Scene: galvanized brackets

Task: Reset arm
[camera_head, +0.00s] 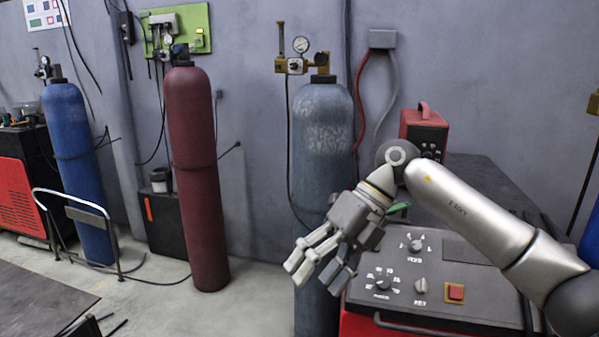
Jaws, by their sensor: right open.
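My right gripper (313,279) is at the end of my right arm (480,215), which comes in from the right edge. Its fingers are spread apart and point down and to the left, with nothing between them. It hangs in front of the grey-blue gas cylinder (320,130) and beside the left edge of the control panel (430,265). I cannot tell whether it touches either. A small green piece (398,207) shows just behind the gripper's wrist. My left gripper is not in view. No galvanized brackets can be made out.
A dark red cylinder (198,180) and a blue cylinder (75,160) stand along the wall. A red box (424,130) sits behind my arm. A metal cart handle (85,205) stands at left, near a dark table corner (40,305). Open floor (240,300) lies between.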

